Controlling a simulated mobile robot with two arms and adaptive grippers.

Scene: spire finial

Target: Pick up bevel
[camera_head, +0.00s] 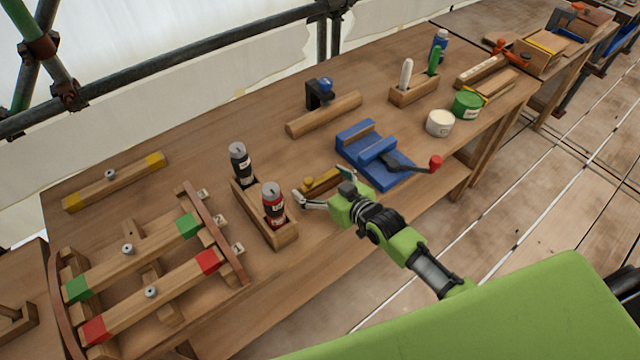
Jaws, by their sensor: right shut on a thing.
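The fingers partly cover the tool. I cannot tell whether it still touches the bench top. My left gripper is not in view.
A wooden holder (275,236) with black and red bottles stands just left of the gripper. A blue vise (377,153) with a red-knobbed handle is close on the right. A wooden frame (150,270) with red and green blocks fills the left end. Bare bench lies behind.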

